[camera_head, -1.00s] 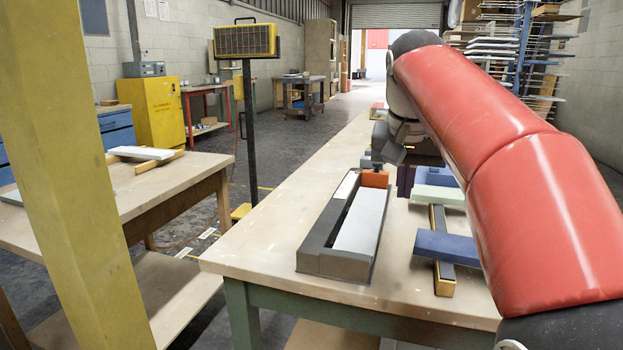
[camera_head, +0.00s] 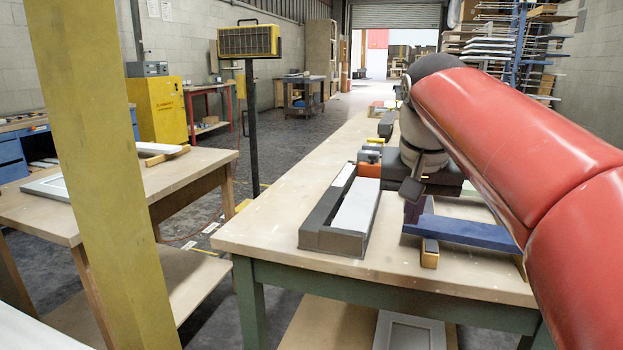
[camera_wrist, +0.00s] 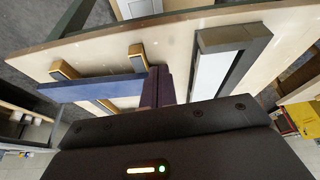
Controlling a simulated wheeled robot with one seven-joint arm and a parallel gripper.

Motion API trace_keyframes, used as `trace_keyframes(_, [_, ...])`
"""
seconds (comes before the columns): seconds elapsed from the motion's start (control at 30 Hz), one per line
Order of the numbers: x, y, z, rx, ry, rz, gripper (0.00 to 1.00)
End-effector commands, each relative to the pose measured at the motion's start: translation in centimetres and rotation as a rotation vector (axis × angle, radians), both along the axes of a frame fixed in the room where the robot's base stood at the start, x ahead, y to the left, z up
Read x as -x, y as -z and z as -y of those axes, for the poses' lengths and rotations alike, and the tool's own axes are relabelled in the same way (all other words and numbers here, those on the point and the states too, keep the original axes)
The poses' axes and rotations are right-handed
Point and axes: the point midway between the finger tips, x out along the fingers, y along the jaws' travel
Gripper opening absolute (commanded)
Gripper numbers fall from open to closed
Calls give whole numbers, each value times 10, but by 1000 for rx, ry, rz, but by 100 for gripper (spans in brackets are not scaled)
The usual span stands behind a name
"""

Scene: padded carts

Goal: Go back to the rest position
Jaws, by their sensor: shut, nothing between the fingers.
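My gripper (camera_head: 411,212) hangs over the long workbench (camera_head: 290,225), its fingers pointing down near the left end of a blue bar (camera_head: 470,231). In the wrist view, the dark fingers (camera_wrist: 166,92) are together with nothing between them. They overlap the end of the blue bar (camera_wrist: 95,90) in that view; I cannot tell whether they touch it. My red arm reaches in from the right and hides part of the bench.
The blue bar lies across wooden supports (camera_head: 430,256). An orange block (camera_head: 369,170) sits behind. A yellow post (camera_head: 95,170) and another table (camera_head: 190,170) stand left.

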Motion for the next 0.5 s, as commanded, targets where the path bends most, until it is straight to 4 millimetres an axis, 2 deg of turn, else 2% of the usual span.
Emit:
trace_keyframes(0.17, [35, 25, 1, -1, -46, 20, 0])
trace_keyframes(0.27, [62, 49, 0, 0, -83, 39, 0])
trace_keyframes(0.5, [140, 138, -3, 11, -181, 96, 0])
